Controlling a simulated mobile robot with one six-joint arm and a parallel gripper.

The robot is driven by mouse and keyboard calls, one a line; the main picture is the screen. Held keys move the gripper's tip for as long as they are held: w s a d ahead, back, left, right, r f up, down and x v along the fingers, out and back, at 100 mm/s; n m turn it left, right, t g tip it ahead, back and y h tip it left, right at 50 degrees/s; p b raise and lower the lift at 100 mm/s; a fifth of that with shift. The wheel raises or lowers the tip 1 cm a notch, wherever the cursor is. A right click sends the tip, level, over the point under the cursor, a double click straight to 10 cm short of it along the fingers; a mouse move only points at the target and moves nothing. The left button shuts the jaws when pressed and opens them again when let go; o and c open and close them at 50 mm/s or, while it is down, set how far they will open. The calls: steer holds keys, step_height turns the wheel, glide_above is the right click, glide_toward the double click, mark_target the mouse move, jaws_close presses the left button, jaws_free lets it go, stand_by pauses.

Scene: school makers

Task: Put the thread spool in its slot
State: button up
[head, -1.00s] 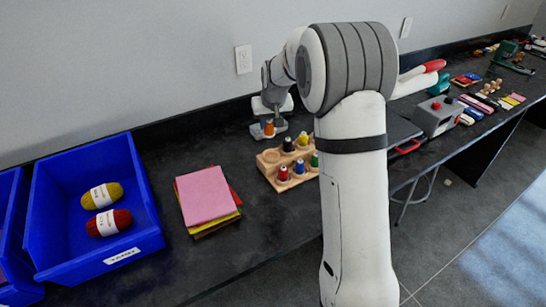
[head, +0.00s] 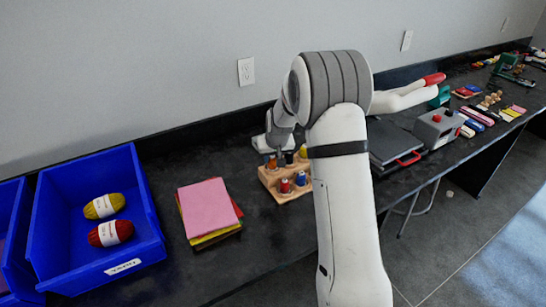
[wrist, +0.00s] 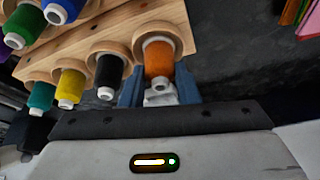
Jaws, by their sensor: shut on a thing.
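The orange thread spool (wrist: 158,62) stands between the two blue-grey fingers of my gripper (wrist: 159,84) in the wrist view. My gripper is shut on it. The spool is at a round, raised-rim slot at a corner of the wooden rack (wrist: 120,27); how deep it sits is hidden. In the head view the orange spool (head: 271,163) is at the left back corner of the rack (head: 268,181), below my gripper (head: 273,153). My arm covers the rack's right part.
Black (wrist: 108,74), yellow (wrist: 70,88) and blue (wrist: 63,8) spools, among several, stand in the rack. Stacked felt sheets (head: 208,208) and a blue bin (head: 150,232) with two yarn balls lie left. A grey machine (head: 438,124) stands right.

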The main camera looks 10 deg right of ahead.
steer(key=shift+f, duration=0.3)
steer(key=o, duration=1)
steer(key=shift+r, duration=0.1)
steer(key=shift+o, duration=0.2)
steer(key=shift+r, duration=0.1)
steer(key=shift+r+p, duration=0.35)
steer(key=b+v, duration=0.1)
steer(key=v, duration=1)
steer(key=s+r+g, duration=0.1)
steer(key=s+r, duration=0.1)
steer(key=s, duration=1.5)
steer(key=s+r, duration=0.2)
steer(key=s, duration=1.5)
steer(key=shift+a+r+g, duration=0.2)
steer(key=shift+g, duration=0.2)
